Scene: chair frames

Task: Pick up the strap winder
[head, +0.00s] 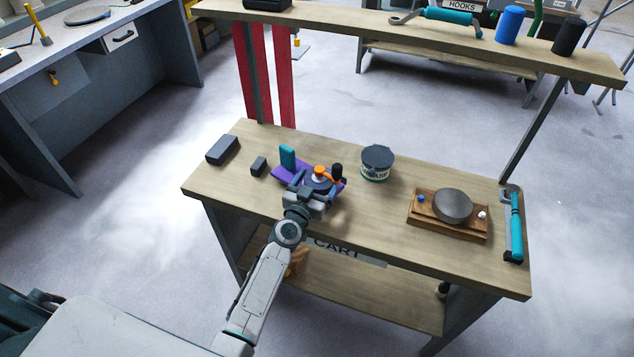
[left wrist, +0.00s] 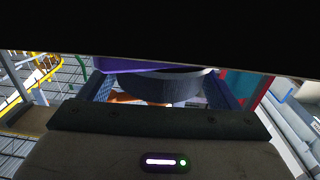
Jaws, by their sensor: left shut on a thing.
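The strap winder (head: 280,172) is on the cart top, left of the middle. It has a purple base, a teal upright block, a dark round drum, an orange part and a black knob. My left gripper (head: 315,187) reaches it from the front and is shut on it, with its fingers around the dark drum. In the left wrist view the drum (left wrist: 160,86) sits between the two fingers, under the purple part. A dark band across the top of that view hides the rest. I cannot tell whether the winder is lifted off the top. My right gripper is not in view.
Two dark blocks (head: 223,149) lie left of the winder. A grease tub (head: 377,163) stands right of it. Further right are a wooden tray (head: 473,231) with a dark disc and a teal-handled tool (head: 516,226). An upper shelf (head: 400,32) spans the cart's back.

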